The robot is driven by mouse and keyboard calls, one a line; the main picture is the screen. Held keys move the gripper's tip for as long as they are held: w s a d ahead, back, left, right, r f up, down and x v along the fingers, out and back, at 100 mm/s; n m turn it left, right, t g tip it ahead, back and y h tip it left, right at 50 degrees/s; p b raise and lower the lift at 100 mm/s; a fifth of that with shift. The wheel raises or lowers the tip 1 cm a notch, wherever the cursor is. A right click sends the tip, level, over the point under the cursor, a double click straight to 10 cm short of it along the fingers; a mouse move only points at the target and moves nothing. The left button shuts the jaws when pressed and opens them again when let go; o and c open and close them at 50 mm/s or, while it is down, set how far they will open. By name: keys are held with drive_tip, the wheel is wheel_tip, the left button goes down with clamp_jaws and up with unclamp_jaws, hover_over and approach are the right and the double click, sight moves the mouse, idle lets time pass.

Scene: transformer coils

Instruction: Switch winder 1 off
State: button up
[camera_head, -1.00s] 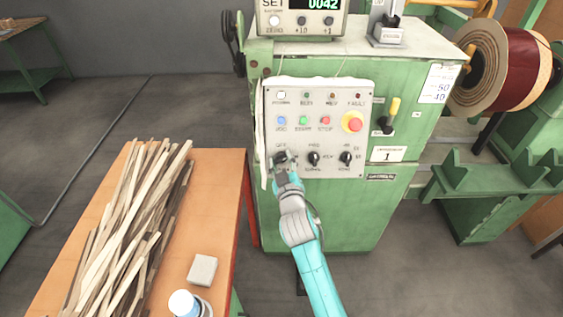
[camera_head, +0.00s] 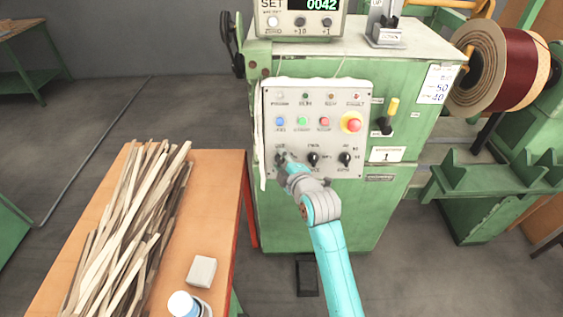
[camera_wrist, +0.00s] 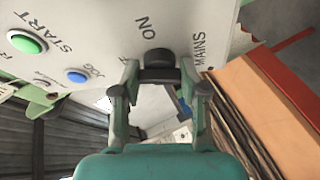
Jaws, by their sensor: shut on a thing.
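The winder's white control panel (camera_head: 335,130) is on the front of the green cabinet marked 1. Its black mains knob (camera_wrist: 158,64) is between my fingertips in the wrist view, with MAINS and ON lettered beside it. My gripper (camera_wrist: 160,82) is shut on this knob. In the head view my gripper (camera_head: 285,162) is at the panel's lower left and mostly covers the knob. I cannot clearly tell which mark the knob points to. The counter (camera_head: 313,5) on top shows 0042.
Two more black knobs (camera_head: 313,159) are just right of my gripper. Above are coloured buttons (camera_head: 302,122) and a red emergency stop (camera_head: 353,123). An orange table (camera_head: 222,190) with wood strips stands left.

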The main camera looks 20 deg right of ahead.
drive_tip(key=shift+n+g, duration=0.4)
drive_tip(key=shift+n, duration=0.8)
drive_tip(key=o, duration=1.2)
drive_tip(key=shift+c, duration=0.2)
drive_tip(key=v, duration=1.2)
drive_tip(key=shift+w+d+r, duration=0.1)
drive_tip(key=shift+d, duration=0.05)
